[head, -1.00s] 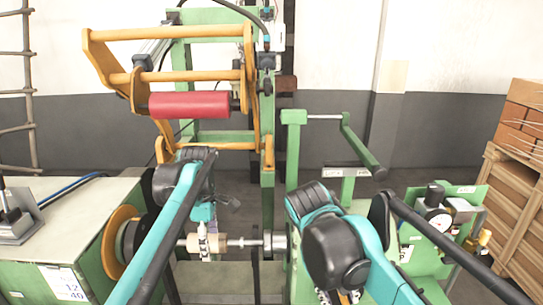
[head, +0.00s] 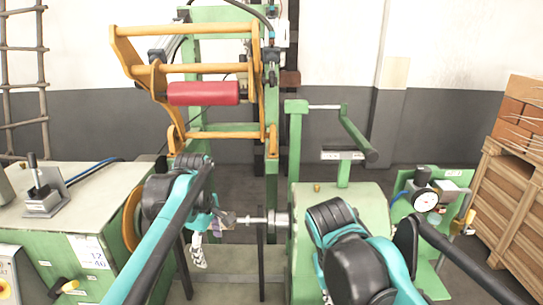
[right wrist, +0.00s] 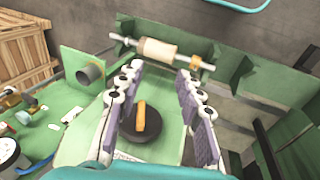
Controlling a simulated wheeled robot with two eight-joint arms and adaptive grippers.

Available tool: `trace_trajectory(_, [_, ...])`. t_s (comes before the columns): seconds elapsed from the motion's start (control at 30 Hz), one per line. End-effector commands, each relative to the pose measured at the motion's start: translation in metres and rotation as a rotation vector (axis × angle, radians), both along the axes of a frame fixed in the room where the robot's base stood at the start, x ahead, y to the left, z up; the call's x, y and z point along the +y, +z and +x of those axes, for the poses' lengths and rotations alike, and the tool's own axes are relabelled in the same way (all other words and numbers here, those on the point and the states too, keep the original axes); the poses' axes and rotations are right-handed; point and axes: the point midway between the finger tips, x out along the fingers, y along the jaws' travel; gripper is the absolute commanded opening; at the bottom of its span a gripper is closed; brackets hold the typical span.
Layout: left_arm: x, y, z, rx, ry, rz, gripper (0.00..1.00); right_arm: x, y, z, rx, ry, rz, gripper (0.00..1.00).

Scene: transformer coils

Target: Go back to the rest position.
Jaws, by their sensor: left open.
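My left gripper (head: 210,238) hangs open beside the left end of the machine's metal shaft (head: 256,220) in the head view. It hides that end, and I cannot tell whether they touch. My right gripper (right wrist: 161,75) shows in the right wrist view with its two padded fingers apart and nothing between them. Behind the fingers are a black disc with an orange handle (right wrist: 141,118) and a beige coil form (right wrist: 157,50) on the shaft. In the head view my right arm's links hide the right gripper.
A yellow frame with a red roller (head: 203,93) stands at the back. A green cabinet with a lever (head: 40,190) is at left. A green machine housing (head: 360,205), a gauge (head: 425,199) and a wooden crate (head: 510,210) are at right. Grey floor shows between.

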Motion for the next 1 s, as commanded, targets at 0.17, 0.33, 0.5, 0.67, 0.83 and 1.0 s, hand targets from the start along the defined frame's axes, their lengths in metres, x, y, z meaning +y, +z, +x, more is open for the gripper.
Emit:
trace_trajectory(0.17, [0.003, -0.003, -0.028, -0.064, -0.165, 0.025, 0.75, -0.005, -0.016, -0.007, -0.057, 0.014, 0.048, 0.36])
trace_trajectory(0.33, [0.007, -0.014, -0.067, -0.153, -0.398, 0.08, 0.75, -0.011, -0.039, -0.014, -0.148, 0.032, 0.109, 0.36])
trace_trajectory(0.5, [0.012, -0.044, -0.122, -0.275, -0.733, 0.202, 0.75, -0.016, -0.07, -0.025, -0.291, 0.051, 0.182, 0.36])
trace_trajectory(0.67, [0.015, -0.079, -0.165, -0.365, -1.011, 0.343, 0.75, -0.021, -0.094, -0.032, -0.421, 0.061, 0.229, 0.36])
trace_trajectory(0.83, [0.017, -0.107, -0.189, -0.412, -1.19, 0.455, 0.75, -0.023, -0.107, -0.036, -0.511, 0.064, 0.252, 0.36])
trace_trajectory(1.0, [0.017, -0.115, -0.195, -0.423, -1.248, 0.494, 0.75, -0.024, -0.111, -0.036, -0.54, 0.064, 0.255, 0.36])
